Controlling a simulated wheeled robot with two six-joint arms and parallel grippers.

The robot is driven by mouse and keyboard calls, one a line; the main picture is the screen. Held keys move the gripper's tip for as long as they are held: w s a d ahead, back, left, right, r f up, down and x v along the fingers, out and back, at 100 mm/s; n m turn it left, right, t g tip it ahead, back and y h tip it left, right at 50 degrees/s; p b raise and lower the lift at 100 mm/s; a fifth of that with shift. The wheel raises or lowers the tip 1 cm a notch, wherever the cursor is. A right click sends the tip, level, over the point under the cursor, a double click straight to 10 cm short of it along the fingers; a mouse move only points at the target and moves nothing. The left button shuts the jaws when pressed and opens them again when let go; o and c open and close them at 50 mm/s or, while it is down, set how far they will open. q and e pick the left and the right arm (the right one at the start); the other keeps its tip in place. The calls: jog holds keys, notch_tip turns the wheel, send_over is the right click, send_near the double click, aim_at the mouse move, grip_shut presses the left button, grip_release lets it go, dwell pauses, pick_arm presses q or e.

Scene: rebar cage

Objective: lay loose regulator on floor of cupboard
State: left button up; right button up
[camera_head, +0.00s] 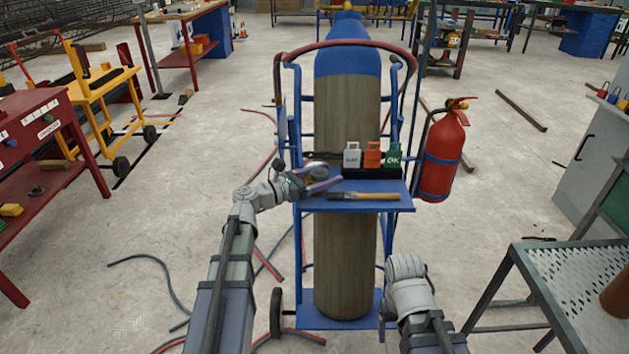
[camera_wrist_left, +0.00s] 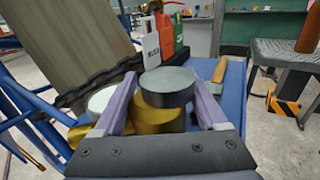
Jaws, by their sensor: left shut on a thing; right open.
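The regulator (camera_wrist_left: 158,118), a brass body with a round dark grey cap, sits between the purple fingers of my left gripper (camera_wrist_left: 165,112). A silver round face with brass beside it shows to its left. In the head view my left gripper (camera_head: 322,187) is shut on the regulator (camera_head: 317,173) at the left of the blue trolley shelf (camera_head: 385,205). Whether the regulator touches the shelf is unclear. My right gripper (camera_head: 402,272) is open, low at the trolley's right front; its fingers are mostly hidden. A grey cupboard (camera_head: 588,165) stands at the right edge; its inside is not visible.
The trolley holds a tall blue-topped cylinder (camera_head: 347,110), several tagged blocks (camera_head: 373,156), a wooden-handled tool (camera_head: 365,196) and a red extinguisher (camera_head: 443,155). A perforated metal table (camera_head: 580,270) stands front right. Hoses (camera_head: 165,275) lie on the floor at left.

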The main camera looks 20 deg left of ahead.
pick_arm(q)
jog(key=shift+r, duration=0.15)
grip_shut()
notch_tip(320, 180, up, 10)
jog(key=p, duration=1)
notch_tip(320, 180, up, 23)
jog(key=p, duration=2.3)
jog(key=shift+r+p, duration=0.15)
jog(key=shift+p, duration=0.15)
